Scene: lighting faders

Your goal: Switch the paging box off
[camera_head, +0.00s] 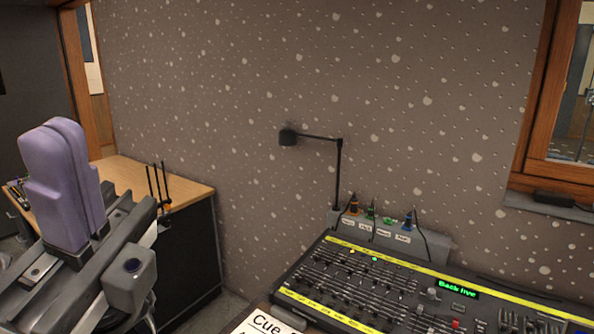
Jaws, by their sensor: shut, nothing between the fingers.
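My gripper (63,140) is in the left foreground, with its two purple fingers pointing up and pressed together. It is shut with nothing between the fingers, in front of the wooden desk and apart from the mixing console. No object can be clearly identified as the paging box. The mixing console (345,282) at the lower right has rows of faders, yellow strips and a green display (457,289) reading "Back live". A grey connector box (436,245) behind it carries several coloured plugs and small labels, too small to read.
A black lamp (339,175) rises behind the console. A wooden desk (190,190) with dark sides stands at left, with thin black upright rods on it. A white "Cue" card (262,322) lies at the bottom edge. A speckled wall and a wood-framed window (530,100) close the back.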

